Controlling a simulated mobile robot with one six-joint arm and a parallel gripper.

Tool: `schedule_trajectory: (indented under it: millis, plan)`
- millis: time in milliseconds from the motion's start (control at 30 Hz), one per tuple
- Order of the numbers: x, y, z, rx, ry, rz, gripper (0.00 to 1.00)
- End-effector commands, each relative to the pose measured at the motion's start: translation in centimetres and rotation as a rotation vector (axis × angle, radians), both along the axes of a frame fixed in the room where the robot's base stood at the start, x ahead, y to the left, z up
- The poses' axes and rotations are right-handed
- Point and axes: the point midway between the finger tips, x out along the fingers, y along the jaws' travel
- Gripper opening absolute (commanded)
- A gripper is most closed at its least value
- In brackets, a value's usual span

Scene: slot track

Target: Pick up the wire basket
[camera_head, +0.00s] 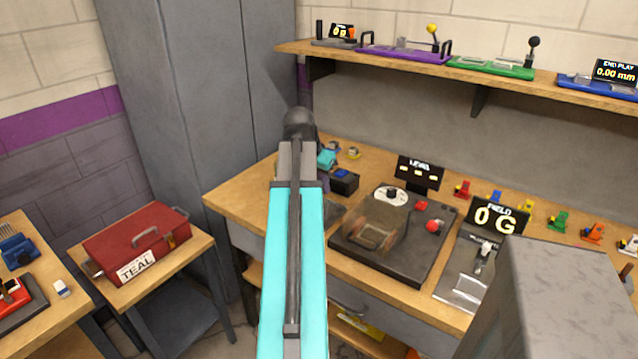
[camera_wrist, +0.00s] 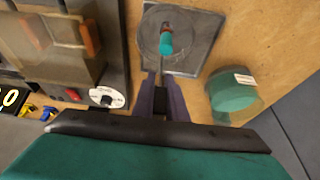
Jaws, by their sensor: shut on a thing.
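I cannot clearly pick out a wire basket in either view. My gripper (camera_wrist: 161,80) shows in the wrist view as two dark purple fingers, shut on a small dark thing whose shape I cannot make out. Just beyond the fingertips is a grey square plate (camera_wrist: 205,28) with a faint round outline on it. A teal and red piece (camera_wrist: 166,42) shows within that outline. In the head view my arm hides the gripper and most of this spot. A teal thing (camera_head: 326,159) shows just right of the arm.
A teal round container (camera_wrist: 232,92) with a white label stands right of the fingers. A black machine (camera_head: 350,258) with a smoky clear cover (camera_head: 376,222) and a white dial sits on the bench. A dark block (camera_head: 343,183) is behind it. A red toolbox (camera_head: 135,240) is on the left.

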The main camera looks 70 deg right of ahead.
Motion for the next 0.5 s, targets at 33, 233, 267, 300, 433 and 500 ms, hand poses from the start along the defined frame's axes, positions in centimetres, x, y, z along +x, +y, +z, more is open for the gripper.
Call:
schedule_trajectory:
  millis: [33, 233, 267, 300, 433, 500]
  plan:
    - [-0.3, 1.0, 0.0, -0.002, 0.000, 0.000, 0.00]
    - [-1.3, 3.6, 0.2, -0.002, 0.000, 0.000, 0.00]
    - [-1.5, 4.0, 0.3, -0.002, 0.000, 0.000, 0.00]
    - [-1.7, 4.5, 0.4, -0.003, -0.001, 0.001, 0.00]
    - [-2.3, 6.2, 0.5, -0.001, -0.001, 0.000, 0.00]
    - [-2.6, 7.1, 0.6, -0.002, 0.000, 0.000, 0.00]
